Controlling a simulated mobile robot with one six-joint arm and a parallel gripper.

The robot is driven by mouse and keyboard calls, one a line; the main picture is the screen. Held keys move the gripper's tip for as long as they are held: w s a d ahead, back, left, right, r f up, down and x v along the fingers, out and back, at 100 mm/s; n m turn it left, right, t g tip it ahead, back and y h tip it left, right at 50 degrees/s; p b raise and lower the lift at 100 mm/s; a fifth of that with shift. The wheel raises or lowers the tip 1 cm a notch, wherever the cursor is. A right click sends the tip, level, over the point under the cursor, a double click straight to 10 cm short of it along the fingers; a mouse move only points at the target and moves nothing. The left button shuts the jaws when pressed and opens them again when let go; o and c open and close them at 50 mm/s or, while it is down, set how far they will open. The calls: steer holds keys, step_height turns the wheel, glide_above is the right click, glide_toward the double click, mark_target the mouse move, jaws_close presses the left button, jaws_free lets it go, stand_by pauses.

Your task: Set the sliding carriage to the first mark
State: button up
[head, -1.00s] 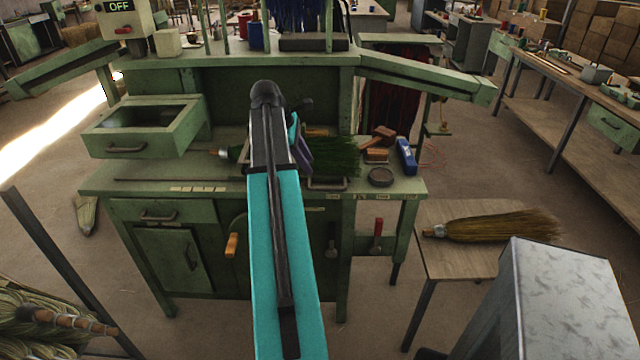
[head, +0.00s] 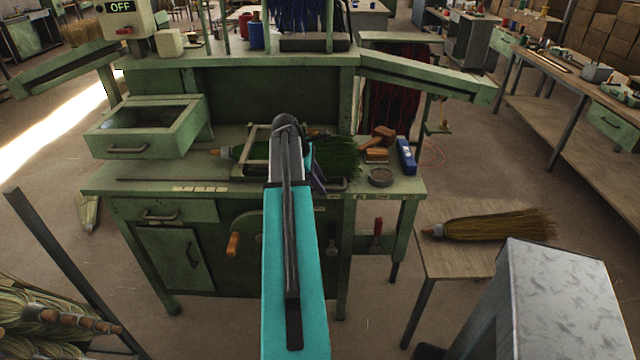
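On the green workbench (head: 150,182), a pale frame (head: 250,150) that looks like the sliding carriage stands around a green broom (head: 345,157) lying on its side. My arm covers the carriage's right part. A row of pale labels (head: 198,189) lies along the bench's front edge at left, with more small labels to the right; I cannot read which is the first mark. My gripper (head: 317,178) shows only as a dark piece beyond my arm, over the bench and close to the carriage in the picture. Its fingertips are hidden, and I cannot tell whether it touches anything.
An open drawer (head: 145,128) juts out at upper left. Wooden blocks (head: 380,138), a blue box (head: 405,156) and a round dark tin (head: 381,177) lie at the bench's right. A straw broom (head: 490,225) lies on a side table. An orange-handled crank (head: 233,244) is on the front.

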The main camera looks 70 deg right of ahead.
steer(key=shift+s+f, duration=0.1)
steer(key=shift+f, duration=0.15)
jaws_close()
stand_by(0.4)
